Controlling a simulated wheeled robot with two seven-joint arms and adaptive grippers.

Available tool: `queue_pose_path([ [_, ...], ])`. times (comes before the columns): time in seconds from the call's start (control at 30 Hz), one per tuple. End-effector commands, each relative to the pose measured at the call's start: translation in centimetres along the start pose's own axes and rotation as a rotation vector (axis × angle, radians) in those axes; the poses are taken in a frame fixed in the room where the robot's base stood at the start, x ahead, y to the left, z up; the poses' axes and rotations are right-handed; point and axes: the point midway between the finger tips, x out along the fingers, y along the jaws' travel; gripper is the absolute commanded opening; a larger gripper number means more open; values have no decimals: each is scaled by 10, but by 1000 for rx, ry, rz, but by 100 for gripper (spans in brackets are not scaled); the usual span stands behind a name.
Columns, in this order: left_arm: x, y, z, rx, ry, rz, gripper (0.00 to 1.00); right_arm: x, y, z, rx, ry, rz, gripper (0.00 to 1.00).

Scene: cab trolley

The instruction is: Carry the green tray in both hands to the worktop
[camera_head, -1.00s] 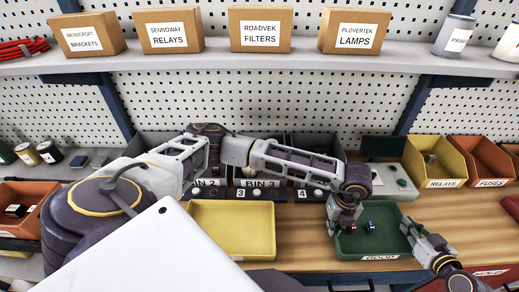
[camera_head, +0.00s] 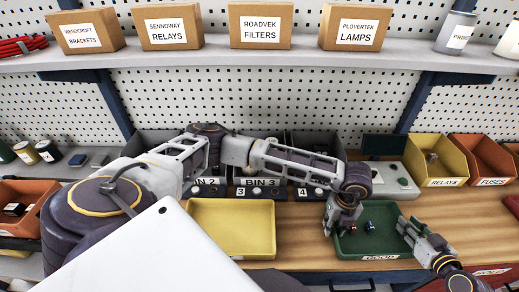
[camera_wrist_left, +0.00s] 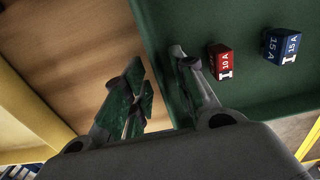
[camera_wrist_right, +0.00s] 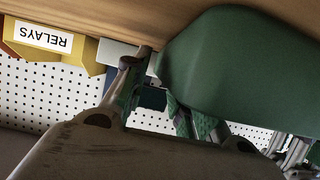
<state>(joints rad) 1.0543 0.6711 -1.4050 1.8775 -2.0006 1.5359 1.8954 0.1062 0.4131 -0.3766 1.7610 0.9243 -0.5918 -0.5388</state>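The green tray (camera_head: 365,246) sits on the wooden surface at centre right, with a label on its front wall. A red block (camera_wrist_left: 220,61) and a blue block (camera_wrist_left: 281,46), both marked with amp values, lie inside it. My left gripper (camera_head: 338,231) is at the tray's left rim. In the left wrist view its fingers (camera_wrist_left: 157,85) are apart, one on each side of the wall. My right gripper (camera_head: 405,228) is at the right rim. In the right wrist view its fingers (camera_wrist_right: 160,95) are apart at the tray's edge; its exact contact with the wall is unclear.
A yellow tray (camera_head: 233,251) stands left of the green tray. A yellow RELAYS bin (camera_head: 436,163) and an orange FUSES bin (camera_head: 484,160) stand behind to the right. A grey box with buttons (camera_head: 391,181) is behind the tray. A shelf (camera_head: 270,61) with cartons runs above.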

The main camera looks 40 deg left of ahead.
Motion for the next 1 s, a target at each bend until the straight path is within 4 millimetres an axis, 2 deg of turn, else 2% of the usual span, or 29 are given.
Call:
queue_pose_path([
  [0.27, -19, -1, 1, -1, -1, -2, 27, 0, 0, 0, 0, 0, 0, 27],
  [0.8, -95, -1, 1, -1, -2, -3, 27, 0, 0, 0, 0, 0, 0, 27],
  [1.0, -113, 0, 0, 0, 0, -1, 27, 0, 0, 0, 0, 0, 0, 27],
])
